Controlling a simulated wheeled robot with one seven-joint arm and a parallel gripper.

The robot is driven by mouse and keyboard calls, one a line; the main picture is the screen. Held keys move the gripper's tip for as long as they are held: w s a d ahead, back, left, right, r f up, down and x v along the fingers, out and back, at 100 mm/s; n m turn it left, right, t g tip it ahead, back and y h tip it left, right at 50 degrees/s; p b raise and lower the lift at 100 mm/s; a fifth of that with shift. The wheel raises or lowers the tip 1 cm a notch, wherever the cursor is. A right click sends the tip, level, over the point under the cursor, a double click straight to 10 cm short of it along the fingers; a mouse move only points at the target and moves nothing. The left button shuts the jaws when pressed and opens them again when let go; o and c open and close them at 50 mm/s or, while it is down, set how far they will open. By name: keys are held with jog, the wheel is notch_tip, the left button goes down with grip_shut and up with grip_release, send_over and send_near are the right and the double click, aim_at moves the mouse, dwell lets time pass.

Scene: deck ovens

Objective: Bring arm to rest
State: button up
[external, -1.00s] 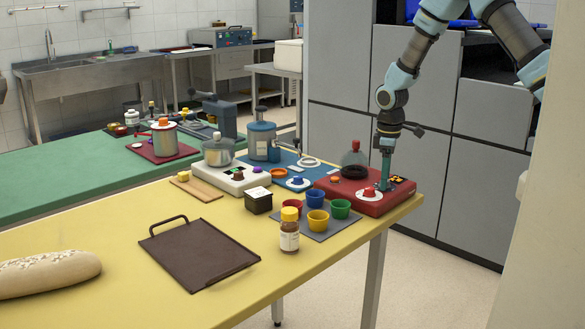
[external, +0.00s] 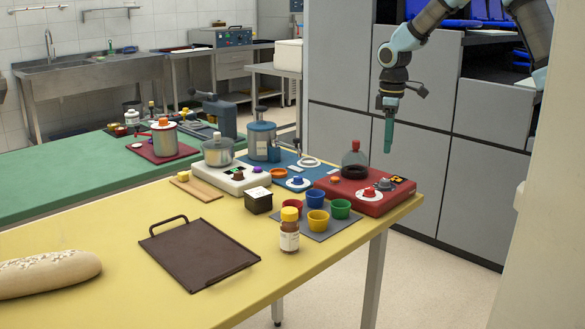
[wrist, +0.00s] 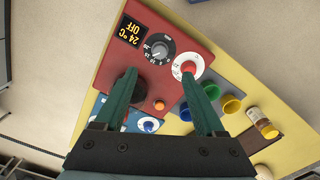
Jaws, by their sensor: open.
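My gripper (external: 388,150) hangs pointing down, in the air above the right end of the red hotplate (external: 362,204), clear of it. In the wrist view my gripper (wrist: 159,76) is open, with its two green fingers apart and nothing between their tips but the red panel (wrist: 136,58) below. The panel carries a black dial with white numbers (wrist: 158,48), a red knob on a white disc (wrist: 188,68) and a display (wrist: 130,31) that appears to read 24 °C OFF.
The yellow table (external: 120,238) holds red, blue, yellow and green cups, a yellow-capped jar (external: 289,236), a dark tray (external: 200,252) and a loaf (external: 45,272). Grey cabinets (external: 410,175) are behind.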

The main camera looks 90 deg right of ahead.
dwell(0.3)
jog(key=w+a+n, duration=0.1)
jog(key=w+a, duration=0.2)
jog(key=a, duration=0.7)
jog(key=w+a+n, duration=0.1)
jog(key=w+a, duration=0.1)
jog(key=a, duration=0.7)
jog(key=s+a+t, duration=0.1)
jog(key=s+a, duration=0.3)
jog(key=a, duration=1.1)
jog(key=shift+t, duration=0.3)
jog(key=shift+r, duration=0.1)
